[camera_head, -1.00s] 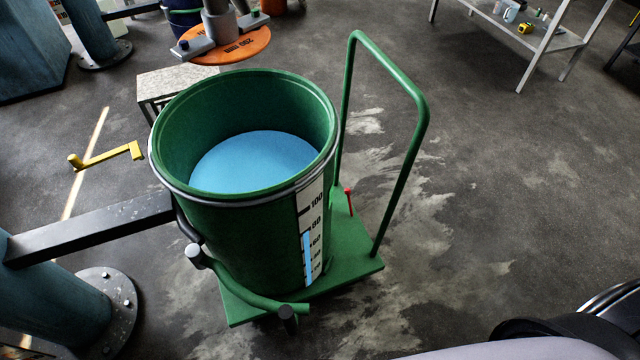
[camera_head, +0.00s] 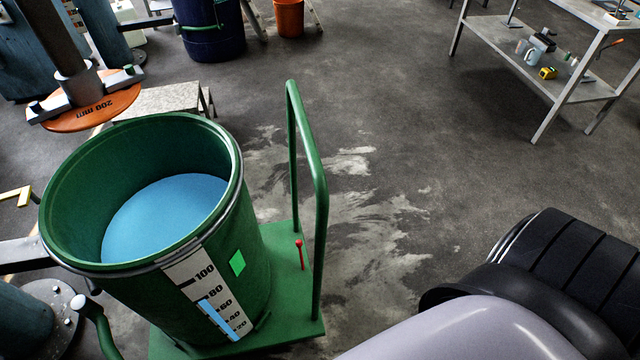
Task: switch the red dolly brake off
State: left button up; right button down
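The red brake lever (camera_head: 300,254) stands nearly upright on the deck of the green dolly (camera_head: 284,306), between the drum and the foot of the push handle. The green drum (camera_head: 258,283) with blue liquid stands on the dolly. The dolly's green push handle (camera_head: 320,215) rises to the right of the lever. A part of my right arm (camera_head: 490,335) fills the lower right corner, well apart from the lever. Neither of my grippers is in view.
A round orange disc (camera_head: 85,108) marked 200 mm hangs over the drum's back left. A grey step (camera_head: 155,101) stands behind the drum. A metal shelf table (camera_head: 570,85) is at the back right. The floor (camera_head: 400,150) right of the dolly is clear.

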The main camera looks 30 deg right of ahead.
aim_at(299, 243)
jog(key=l, duration=0.55)
jog(key=k+l, duration=0.15)
jog(key=l, duration=0.9)
